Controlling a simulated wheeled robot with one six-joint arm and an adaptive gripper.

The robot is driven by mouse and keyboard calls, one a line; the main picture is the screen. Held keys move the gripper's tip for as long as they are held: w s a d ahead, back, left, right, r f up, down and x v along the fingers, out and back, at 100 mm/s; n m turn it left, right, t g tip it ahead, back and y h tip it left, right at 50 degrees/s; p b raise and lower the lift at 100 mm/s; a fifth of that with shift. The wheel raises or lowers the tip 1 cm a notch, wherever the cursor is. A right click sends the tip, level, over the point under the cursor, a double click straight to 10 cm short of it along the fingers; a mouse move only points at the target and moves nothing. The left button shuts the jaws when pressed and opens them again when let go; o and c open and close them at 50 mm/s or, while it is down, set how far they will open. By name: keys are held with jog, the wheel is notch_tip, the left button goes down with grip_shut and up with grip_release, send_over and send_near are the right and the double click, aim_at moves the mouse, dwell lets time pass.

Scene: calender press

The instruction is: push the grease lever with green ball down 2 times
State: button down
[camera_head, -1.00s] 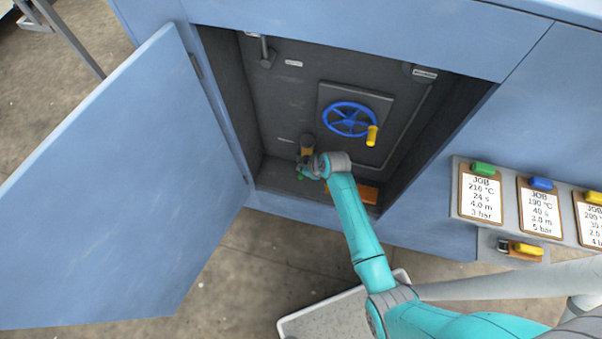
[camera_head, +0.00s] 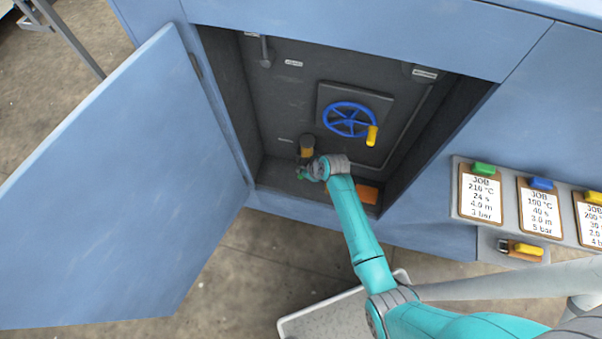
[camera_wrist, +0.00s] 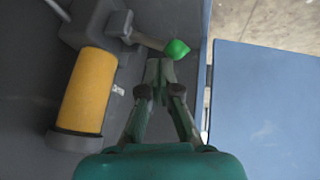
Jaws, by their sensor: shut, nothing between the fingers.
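The green ball (camera_wrist: 176,49) sits on the end of the short grease lever (camera_wrist: 147,41) in the wrist view. The lever runs left from the ball to a grey mount beside a yellow cylinder (camera_wrist: 90,92). My gripper (camera_wrist: 160,66) is shut and empty, its fingertips close beside the ball; I cannot tell whether they touch it. The wrist hides much of the lever there.
A blue handwheel (camera_head: 350,119) with a yellow knob is on the cabinet's back wall. The blue door (camera_head: 120,200) stands open at left. An orange block (camera_head: 367,194) lies on the cabinet floor right of my wrist. Job boards (camera_head: 481,193) hang outside at right.

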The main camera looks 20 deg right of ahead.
jog(key=shift+s+a+f, duration=0.15)
jog(key=shift+s+f, duration=0.1)
jog(key=shift+f, duration=0.5)
jog(key=shift+s+a+f, duration=0.15)
jog(key=shift+s+f, duration=0.1)
jog(key=shift+f, duration=0.45)
dwell(1.6)
dwell(0.5)
jog(key=shift+w+d+r, duration=0.15)
jog(key=shift+w+r, duration=0.05)
jog(key=shift+r, duration=0.5)
jog(key=shift+w+d+r, duration=0.15)
jog(key=shift+w+r, duration=0.1)
jog(key=shift+r, duration=0.4)
jog(key=shift+w+d+r, duration=0.15)
jog(key=shift+w+r, duration=0.05)
jog(key=shift+r, duration=0.5)
jog(key=shift+w+d+r, duration=0.15)
jog(key=shift+w+r, duration=0.1)
jog(key=shift+r, duration=0.55)
jog(key=shift+w+d+r, duration=0.2)
jog(key=shift+w+r, duration=0.05)
jog(key=shift+r, duration=0.5)
jog(key=shift+w+d+r, duration=0.15)
jog(key=shift+w+r, duration=0.1)
jog(key=shift+r, duration=0.55)
